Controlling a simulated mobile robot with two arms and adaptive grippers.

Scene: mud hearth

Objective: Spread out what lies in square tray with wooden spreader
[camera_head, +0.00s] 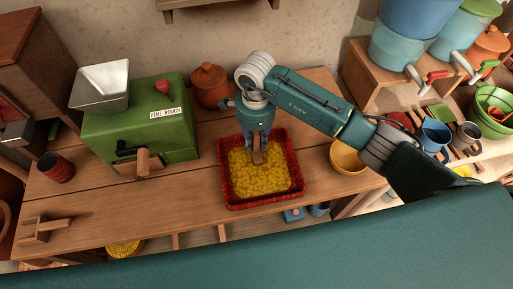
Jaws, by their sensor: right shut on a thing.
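A square tray (230,202) with a red woven rim stands on the wooden table. A yellow, grainy layer (270,182) covers most of its floor. My right gripper (258,147) points down over the tray's far middle part. It is shut on the wooden spreader (258,158), whose lower end is down at the yellow layer. I cannot tell how deep it reaches. The gripper and arm hide part of the tray's far rim. My left gripper is not in view.
A green mill (140,125) with a metal hopper stands left of the tray. A clay pot (210,88) is behind, a yellow bowl (347,158) to the right. A dark red cup (57,168) and a wooden tool (45,230) are far left.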

